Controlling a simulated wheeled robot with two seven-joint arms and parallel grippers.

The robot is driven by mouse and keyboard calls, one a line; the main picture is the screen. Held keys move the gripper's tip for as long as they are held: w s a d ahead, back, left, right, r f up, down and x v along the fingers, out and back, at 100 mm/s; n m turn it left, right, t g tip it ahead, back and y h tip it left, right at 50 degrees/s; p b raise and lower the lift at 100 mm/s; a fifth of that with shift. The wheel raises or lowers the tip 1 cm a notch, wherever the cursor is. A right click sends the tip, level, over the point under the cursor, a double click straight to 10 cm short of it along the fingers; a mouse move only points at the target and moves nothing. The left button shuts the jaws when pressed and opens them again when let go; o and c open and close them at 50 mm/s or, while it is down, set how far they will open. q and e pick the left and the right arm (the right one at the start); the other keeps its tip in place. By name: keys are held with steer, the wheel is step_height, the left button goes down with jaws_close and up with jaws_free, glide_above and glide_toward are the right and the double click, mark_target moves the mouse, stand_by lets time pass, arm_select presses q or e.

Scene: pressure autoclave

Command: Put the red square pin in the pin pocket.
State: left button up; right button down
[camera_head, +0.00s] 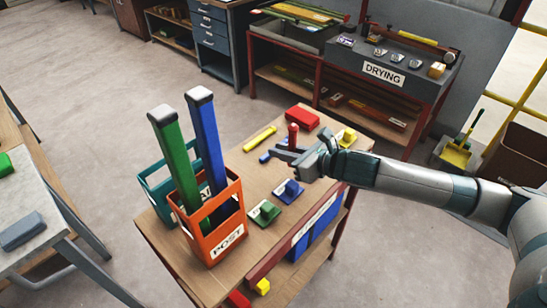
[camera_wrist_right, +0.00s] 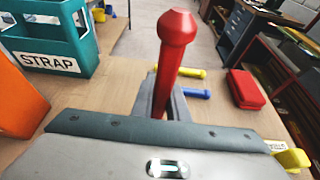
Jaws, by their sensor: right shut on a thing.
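The red pin (camera_head: 293,134) stands upright in my right gripper (camera_head: 294,153), above the wooden table. In the right wrist view the pin (camera_wrist_right: 175,62) rises between the fingers (camera_wrist_right: 166,100), with a wider faceted head on top. The right gripper is shut on it. The pin's lower end is hidden by the gripper, so I cannot tell whether it touches the table. I cannot pick out the pin pocket for certain. My left gripper is not in view.
An orange POST crate (camera_head: 236,222) holds green and blue posts. A teal STRAP crate (camera_wrist_right: 55,70) is beside it. A yellow pin (camera_head: 260,138), a blue pin (camera_head: 265,157), a red case (camera_head: 302,117) and blue (camera_head: 288,191), green (camera_head: 264,213) and yellow (camera_head: 346,137) pieces lie nearby.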

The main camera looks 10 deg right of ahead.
mark_target(265, 159)
steer(key=x, duration=0.3)
steer(key=shift+a+f, duration=0.15)
steer(key=shift+f, duration=0.1)
steer(key=shift+s+p, duration=0.1)
steer(key=shift+p, duration=0.2)
step_height(265, 159, down, 3)
steer(key=shift+f+p, duration=0.2)
steer(key=shift+p, duration=0.35)
steer(key=shift+f, duration=0.25)
steer(key=shift+f, duration=0.2)
steer(key=c, duration=1.7)
jaws_free()
steer(key=shift+c, duration=0.2)
